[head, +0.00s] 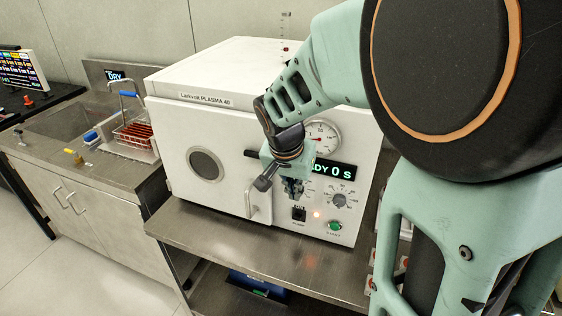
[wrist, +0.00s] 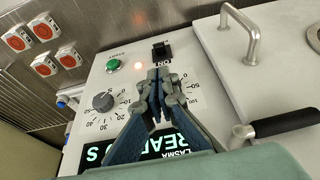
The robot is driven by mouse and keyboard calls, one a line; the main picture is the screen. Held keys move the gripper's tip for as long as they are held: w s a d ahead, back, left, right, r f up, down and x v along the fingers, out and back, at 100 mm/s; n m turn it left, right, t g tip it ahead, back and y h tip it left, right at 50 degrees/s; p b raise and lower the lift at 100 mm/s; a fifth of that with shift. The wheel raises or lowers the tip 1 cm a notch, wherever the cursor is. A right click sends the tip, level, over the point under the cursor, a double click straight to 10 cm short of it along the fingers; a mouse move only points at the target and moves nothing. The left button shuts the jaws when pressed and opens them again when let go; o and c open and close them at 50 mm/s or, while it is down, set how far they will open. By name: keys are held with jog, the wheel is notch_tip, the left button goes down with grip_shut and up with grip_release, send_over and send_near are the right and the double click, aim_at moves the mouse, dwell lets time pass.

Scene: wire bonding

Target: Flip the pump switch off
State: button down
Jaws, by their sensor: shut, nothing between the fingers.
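The pump switch (head: 299,214) is a small black rocker low on the white plasma unit's front panel. In the wrist view the black switch (wrist: 161,50) sits just beyond my fingertips, with a label that seems to read "ON" beside it. My gripper (head: 293,194) is in front of the panel, just above the switch in the head view. In the wrist view my gripper (wrist: 160,74) is shut and empty, its tips close together and pointing at the switch. I cannot tell whether they touch the panel. The rocker's exact tilt is too small to read.
A glowing red lamp (wrist: 138,66) and a green button (wrist: 113,65) sit beside the switch. A dial (wrist: 103,101) and a lit display (head: 335,170) are close by. The door handle (head: 250,205) sticks out left of the switch in the head view.

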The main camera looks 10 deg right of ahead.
aim_at(298, 215)
jog(key=x, duration=1)
jog(key=shift+w+a+f+b, duration=0.1)
jog(key=shift+f+b, duration=0.05)
jog(key=shift+b, duration=0.35)
jog(key=shift+s+t, duration=0.25)
jog(key=shift+t, duration=0.05)
jog(key=shift+w+b, duration=0.1)
jog(key=shift+b, duration=0.2)
